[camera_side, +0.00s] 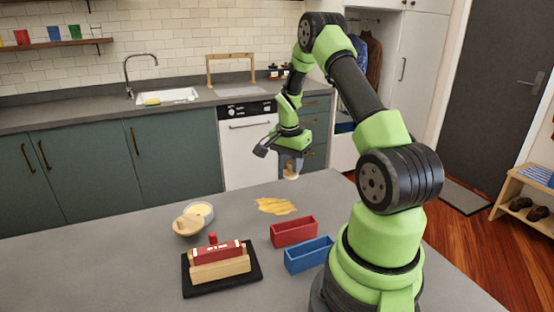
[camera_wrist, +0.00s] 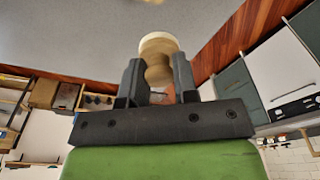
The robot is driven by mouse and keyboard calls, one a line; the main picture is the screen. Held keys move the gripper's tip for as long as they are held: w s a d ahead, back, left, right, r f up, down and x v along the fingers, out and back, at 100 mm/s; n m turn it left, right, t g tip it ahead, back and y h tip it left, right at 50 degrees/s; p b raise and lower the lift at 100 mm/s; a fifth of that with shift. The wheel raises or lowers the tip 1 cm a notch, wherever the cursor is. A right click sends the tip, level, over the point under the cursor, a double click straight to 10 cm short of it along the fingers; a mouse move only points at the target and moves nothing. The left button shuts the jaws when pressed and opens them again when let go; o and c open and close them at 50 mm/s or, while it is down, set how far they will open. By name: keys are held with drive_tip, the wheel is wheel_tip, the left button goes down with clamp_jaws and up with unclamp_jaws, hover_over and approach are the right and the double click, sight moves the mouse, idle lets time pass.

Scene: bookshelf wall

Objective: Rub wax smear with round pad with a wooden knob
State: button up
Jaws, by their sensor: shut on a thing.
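In the wrist view, the pad's pale round disc (camera_wrist: 158,43) points away from my gripper (camera_wrist: 157,85). Its tan knob sits between the two dark fingers.
A red open box (camera_side: 294,232) and a blue open box (camera_side: 309,255) stand near the smear. To the left are a bowl of yellow stuff (camera_side: 201,211), a round wooden lid-like piece (camera_side: 187,226) and a red-and-wood block (camera_side: 219,263) on a black mat (camera_side: 250,278).

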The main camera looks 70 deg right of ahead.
sight(286, 177)
drive_tip(key=shift+f, duration=3.2)
drive_tip(key=shift+w+a+f, duration=0.15)
drive_tip(key=shift+w+f, duration=0.05)
drive_tip(key=shift+w, duration=0.05)
drive_tip(key=shift+c, duration=0.2)
drive_tip(key=shift+w+a+r, duration=0.1)
drive_tip(key=shift+w+a, duration=0.15)
drive_tip(key=shift+a, duration=0.05)
drive_tip(key=shift+w+a+f, duration=0.25)
drive_tip(key=shift+w+a, duration=3.2)
drive_tip(key=shift+a, duration=0.3)
drive_tip(key=shift+s+a, duration=0.45)
drive_tip(key=shift+s, duration=0.1)
drive_tip(key=shift+s+d, duration=0.1)
drive_tip(key=shift+s, duration=0.2)
drive_tip(key=shift+s+d, duration=3.7)
drive_tip(key=shift+d, duration=0.05)
drive_tip(key=shift+s, duration=0.3)
drive_tip(key=shift+s+a, duration=0.5)
drive_tip(key=shift+a, duration=0.1)
drive_tip(key=shift+w+a, duration=3.95)
drive_tip(key=shift+a, duration=0.05)
drive_tip(key=shift+w+r, duration=0.1)
drive_tip(key=shift+r, duration=0.05)
drive_tip(key=shift+a+r, duration=0.1)
drive_tip(key=shift+r, duration=3.75)
